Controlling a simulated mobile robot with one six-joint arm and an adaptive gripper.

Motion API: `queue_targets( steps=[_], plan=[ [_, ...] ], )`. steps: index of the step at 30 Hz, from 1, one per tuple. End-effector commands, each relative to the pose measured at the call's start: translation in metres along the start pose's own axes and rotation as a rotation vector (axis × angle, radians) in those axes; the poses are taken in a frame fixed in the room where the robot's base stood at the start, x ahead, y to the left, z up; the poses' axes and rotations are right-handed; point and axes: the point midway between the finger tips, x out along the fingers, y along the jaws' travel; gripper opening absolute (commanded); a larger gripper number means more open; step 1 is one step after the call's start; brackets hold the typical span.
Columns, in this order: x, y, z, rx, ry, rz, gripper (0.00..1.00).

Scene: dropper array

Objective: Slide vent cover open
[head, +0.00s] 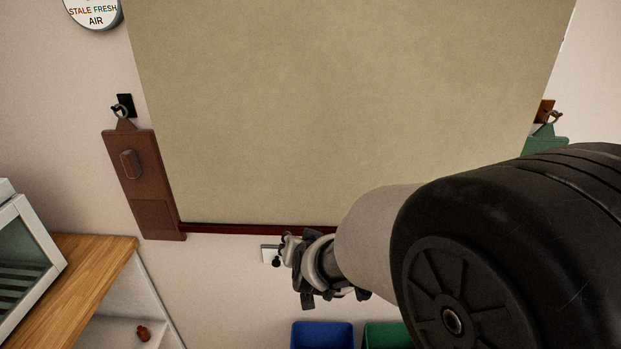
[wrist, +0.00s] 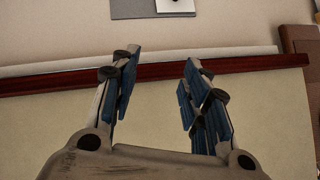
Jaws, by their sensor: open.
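No part is plainly labelled as a vent cover. A brown hanging panel (head: 143,185) with a raised oblong knob (head: 131,164) and a textured lower square (head: 155,217) may be it, but I cannot tell. It hangs from a hook on the wall, left of the large beige board. A brown corner (wrist: 300,42) at the right of the wrist view looks like the same panel. My gripper (head: 294,268) is open and empty near the board's bottom edge, right of the panel and apart from it. In the wrist view my gripper (wrist: 158,62) shows its blue-padded fingers spread before the dark red rail.
The beige board (head: 340,100) has a dark red bottom rail (head: 230,228). A small wall plate (head: 270,254) is beside my gripper. A round STALE FRESH AIR sign (head: 93,10) is upper left. A wooden counter (head: 85,275), blue bin (head: 322,335) and green bin (head: 382,336) are below.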

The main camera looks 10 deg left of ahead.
Motion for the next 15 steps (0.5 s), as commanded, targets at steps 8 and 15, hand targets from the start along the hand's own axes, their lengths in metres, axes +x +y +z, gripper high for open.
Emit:
queue_targets(
  steps=[8, 15],
  plan=[
    [0.083, -0.032, 0.055, -0.009, 0.175, 0.041, 0.42],
    [0.117, -0.035, 0.131, -0.098, 0.387, 0.091, 0.42]
  ],
)
